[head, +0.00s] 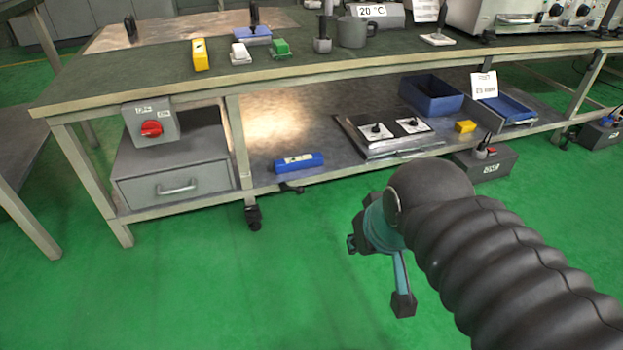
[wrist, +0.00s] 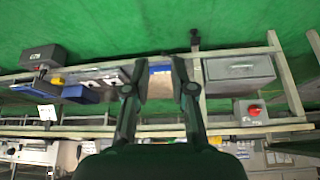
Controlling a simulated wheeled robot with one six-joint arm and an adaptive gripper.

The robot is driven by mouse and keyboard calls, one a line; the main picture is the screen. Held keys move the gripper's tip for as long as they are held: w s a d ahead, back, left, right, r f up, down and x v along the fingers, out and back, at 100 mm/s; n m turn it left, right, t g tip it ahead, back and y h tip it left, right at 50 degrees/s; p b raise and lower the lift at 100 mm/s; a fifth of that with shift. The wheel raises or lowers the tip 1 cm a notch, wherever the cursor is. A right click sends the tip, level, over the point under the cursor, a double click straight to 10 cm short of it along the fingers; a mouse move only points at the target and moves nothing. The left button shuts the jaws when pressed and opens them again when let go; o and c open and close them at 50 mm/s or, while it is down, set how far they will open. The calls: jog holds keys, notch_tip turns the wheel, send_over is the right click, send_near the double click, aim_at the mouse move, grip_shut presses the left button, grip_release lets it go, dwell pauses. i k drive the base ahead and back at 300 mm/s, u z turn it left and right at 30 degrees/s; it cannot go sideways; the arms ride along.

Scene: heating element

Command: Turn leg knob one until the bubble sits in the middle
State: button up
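A black foot (head: 254,217) sits under the middle front leg of the bench; it also shows in the wrist view (wrist: 195,38). I cannot tell whether it is leg knob one, as no label is readable. A blue bar with a pale window (head: 299,162) lies on the lower shelf and looks like a level. A yellow block with a pale window (head: 200,55) on the bench top also looks like one. No bubble can be made out in either. My gripper (wrist: 159,66) is open and empty, apart from the bench, over the floor in front of it.
A grey box with a red knob (head: 151,128) hangs at the bench's left, above a grey drawer cabinet (head: 176,186). A two-switch panel (head: 396,132) and a blue bin (head: 431,95) are on the shelf. A dark box (head: 485,163) stands right. Green floor in front is free.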

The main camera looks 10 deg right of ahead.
aim_at(253, 212)
jog(key=z, duration=0.15)
jog(key=k, duration=0.4)
jog(key=u, duration=0.85)
jog(key=i, duration=1)
jog(key=z, duration=0.45)
